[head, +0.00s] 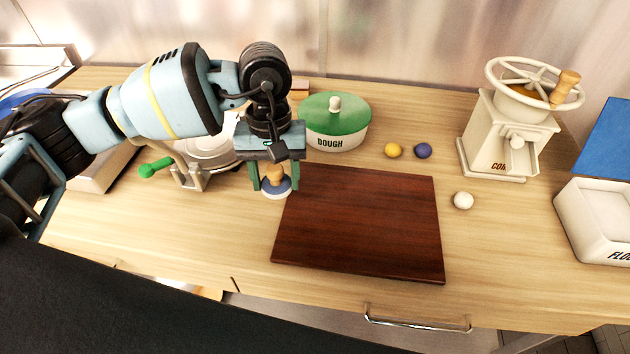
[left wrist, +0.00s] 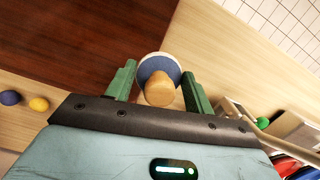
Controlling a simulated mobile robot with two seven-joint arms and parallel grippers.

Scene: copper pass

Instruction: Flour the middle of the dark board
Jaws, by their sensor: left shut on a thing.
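The dark board (head: 360,225) lies flat and bare in the middle of the wooden counter; part of it shows at upper left in the left wrist view (left wrist: 80,40). My left gripper (head: 273,190) is shut on a small wooden-knobbed tool (head: 277,175) with a round blue and white base, which also shows between the fingers in the left wrist view (left wrist: 160,82). The tool is at the board's back left corner, and I cannot tell whether it touches the counter. A white bin (head: 600,222) with a partly visible flour label stands at the right edge. My right gripper is out of view.
A green-lidded dough pot (head: 336,125) stands behind the board. A yellow ball (head: 393,150), a blue ball (head: 423,151) and a white ball (head: 463,201) lie near it. A cream mill (head: 508,130) is at back right. A green-handled machine (head: 195,165) stands left of the gripper.

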